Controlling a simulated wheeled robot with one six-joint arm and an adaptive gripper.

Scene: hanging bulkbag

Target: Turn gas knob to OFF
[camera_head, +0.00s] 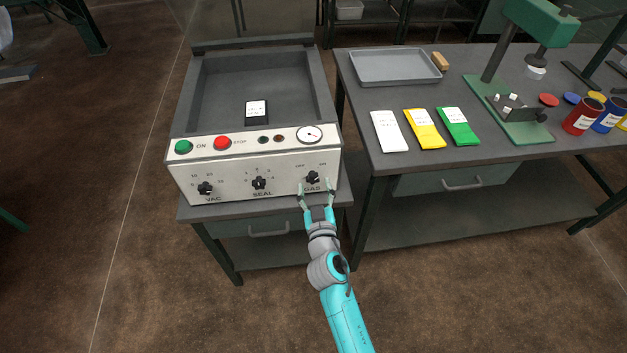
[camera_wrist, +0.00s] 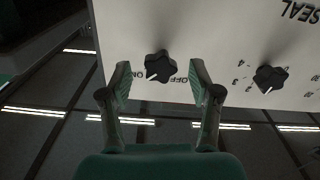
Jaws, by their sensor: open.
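The gas knob (camera_head: 312,177) is a black lobed knob at the right end of the machine's white front panel, above the word GAS. In the wrist view the gas knob (camera_wrist: 160,65) shows upside down, with its white pointer line slanting toward the ON label (camera_wrist: 137,77) rather than the OFF label (camera_wrist: 167,79). My gripper (camera_head: 316,187) is in front of the panel at this knob. In the wrist view my gripper (camera_wrist: 160,78) is open, with one finger on each side of the knob and visible gaps to it. It holds nothing.
The seal knob (camera_head: 259,183) and vac knob (camera_head: 205,188) sit further left on the panel. A green ON button (camera_head: 183,147), red STOP button (camera_head: 222,143) and gauge (camera_head: 310,134) are above. A workbench (camera_head: 350,108) with several items stands close on the right.

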